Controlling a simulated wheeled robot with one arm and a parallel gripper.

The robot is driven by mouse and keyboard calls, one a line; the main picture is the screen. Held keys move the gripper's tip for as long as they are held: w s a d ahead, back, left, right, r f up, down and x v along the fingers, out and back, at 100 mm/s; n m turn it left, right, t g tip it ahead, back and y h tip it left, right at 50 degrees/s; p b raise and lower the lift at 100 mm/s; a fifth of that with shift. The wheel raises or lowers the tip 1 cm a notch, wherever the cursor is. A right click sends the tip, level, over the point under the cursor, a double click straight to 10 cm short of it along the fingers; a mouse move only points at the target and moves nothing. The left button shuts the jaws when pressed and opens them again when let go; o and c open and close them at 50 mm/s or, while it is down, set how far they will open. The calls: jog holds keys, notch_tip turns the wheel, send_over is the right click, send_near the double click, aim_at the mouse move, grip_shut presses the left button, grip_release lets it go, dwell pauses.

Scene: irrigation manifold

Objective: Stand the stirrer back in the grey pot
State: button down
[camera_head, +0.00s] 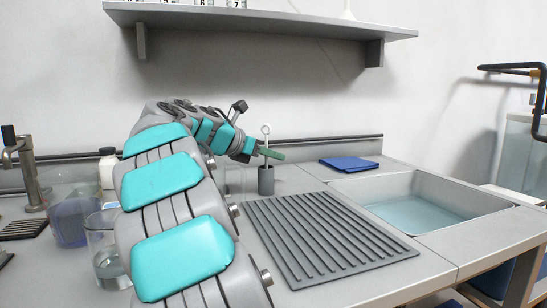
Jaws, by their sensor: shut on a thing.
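The stirrer (266,130) is a thin pale rod with a ring at its top, held about upright. My gripper (270,153) has green fingers and is shut on the stirrer's shaft below the ring. The grey pot (266,182) is a small dark grey cylinder standing on the counter behind the ribbed mat, directly below my gripper. The stirrer's lower end lines up with the pot's mouth. The fingers and the pot hide it, so I cannot tell how deep it sits or whether it touches the pot.
A grey ribbed mat (325,238) lies in front of the pot. A sink with water (440,207) and a folded blue cloth (349,163) are to the right. Glass beakers (106,258) stand left, partly behind my arm. A shelf (260,22) hangs above.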

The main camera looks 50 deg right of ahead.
jog(key=c, duration=1)
grip_release()
jog(key=shift+f, duration=0.1)
jog(key=shift+a, duration=0.1)
jog(key=v, duration=1.2)
jog(key=shift+p, duration=0.35)
